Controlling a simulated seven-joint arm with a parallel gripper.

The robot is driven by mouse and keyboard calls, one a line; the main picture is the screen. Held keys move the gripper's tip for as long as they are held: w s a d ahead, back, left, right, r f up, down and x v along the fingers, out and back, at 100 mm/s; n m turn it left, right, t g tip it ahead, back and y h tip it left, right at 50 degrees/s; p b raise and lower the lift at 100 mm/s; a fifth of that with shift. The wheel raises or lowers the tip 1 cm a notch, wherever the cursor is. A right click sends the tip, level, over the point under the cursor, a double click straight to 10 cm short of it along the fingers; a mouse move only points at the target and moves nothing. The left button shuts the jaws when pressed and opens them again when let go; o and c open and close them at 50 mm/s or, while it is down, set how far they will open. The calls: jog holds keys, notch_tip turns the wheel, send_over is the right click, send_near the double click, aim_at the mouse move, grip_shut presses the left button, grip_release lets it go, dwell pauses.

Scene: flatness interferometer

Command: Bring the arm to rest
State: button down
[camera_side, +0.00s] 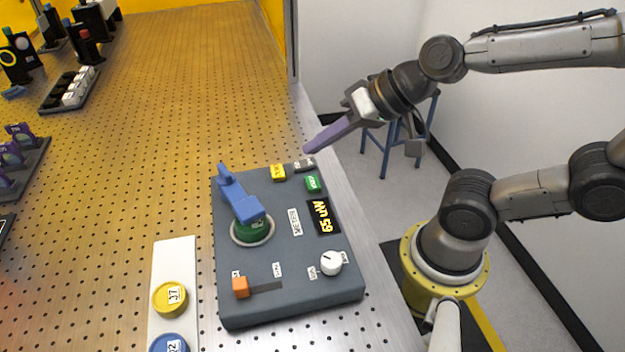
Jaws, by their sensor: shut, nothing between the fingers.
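My gripper (308,148) is shut with nothing between its long purple-grey fingers. It points down and left, and its tips are above or just beyond the far right corner of a dark grey control box (265,300); the exact height cannot be told. The box carries a blue lever-like part (243,200) on a green round base (254,230), a yellow button (278,172), a green button (313,183), a lit display reading about 65 uW (322,217), a white knob (331,262) and an orange slider (240,287).
A white strip (175,252) left of the box holds a yellow disc (169,299) and a blue disc (170,343). A tray of white blocks (70,90), optics mounts (83,45) and a purple holder rack (25,165) stand at left. The perforated table's middle is clear. A blue stool (385,135) stands behind.

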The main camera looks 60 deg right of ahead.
dwell(0.4)
jog(key=shift+w+r, duration=0.1)
jog(key=shift+r, duration=0.05)
jog(key=s+d+n+g+h, duration=0.3)
jog(key=s+d, duration=0.3)
jog(key=s, duration=0.2)
jog(key=shift+s+r+n, duration=0.2)
jog(key=shift+n, duration=0.7)
